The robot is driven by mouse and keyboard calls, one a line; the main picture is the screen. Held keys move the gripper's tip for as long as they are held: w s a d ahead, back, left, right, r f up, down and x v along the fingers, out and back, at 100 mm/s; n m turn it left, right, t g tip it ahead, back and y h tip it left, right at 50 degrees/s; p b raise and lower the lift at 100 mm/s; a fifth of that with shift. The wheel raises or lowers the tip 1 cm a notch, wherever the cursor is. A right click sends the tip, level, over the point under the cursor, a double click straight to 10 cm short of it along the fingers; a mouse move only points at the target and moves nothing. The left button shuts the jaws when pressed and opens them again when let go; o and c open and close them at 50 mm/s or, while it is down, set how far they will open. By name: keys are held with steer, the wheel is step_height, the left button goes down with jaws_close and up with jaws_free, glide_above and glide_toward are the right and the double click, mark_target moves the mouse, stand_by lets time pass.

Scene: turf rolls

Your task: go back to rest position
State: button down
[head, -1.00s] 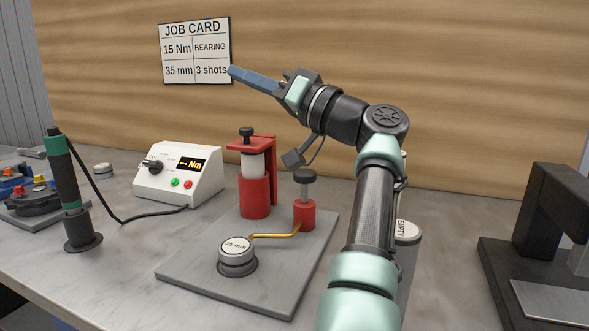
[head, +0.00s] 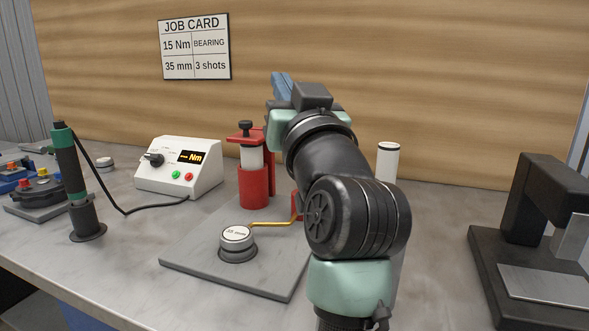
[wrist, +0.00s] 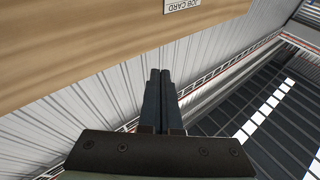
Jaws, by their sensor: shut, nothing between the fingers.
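My gripper (head: 282,84) is raised above the bench in the head view, largely hidden behind my own wrist and forearm. Its two fingers are shut with nothing between them, as the wrist view shows (wrist: 160,92). The wrist view looks up past the fingers at the wooden back panel, the corrugated wall and the roof. My arm stands in front of the right part of the grey base plate (head: 190,262). It touches nothing that I can see.
A torque controller (head: 179,168) and green-black tool (head: 72,180) are left. A white cylinder (head: 388,162) stands behind my arm; a black press (head: 545,215) is right.

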steer(key=s+d+r+m+t+h+p, duration=0.1)
steer(key=s+r+t+h, duration=0.25)
steer(key=s, duration=0.75)
steer(key=s+r+m+t+h, duration=0.1)
steer(key=s+r+t+h, duration=0.25)
steer(key=s, duration=0.65)
step_height(320, 180, up, 24)
steer(key=y+p, duration=0.1)
steer(key=p, duration=2.3)
steer(key=shift+d+g, duration=0.25)
steer(key=shift+g, duration=0.15)
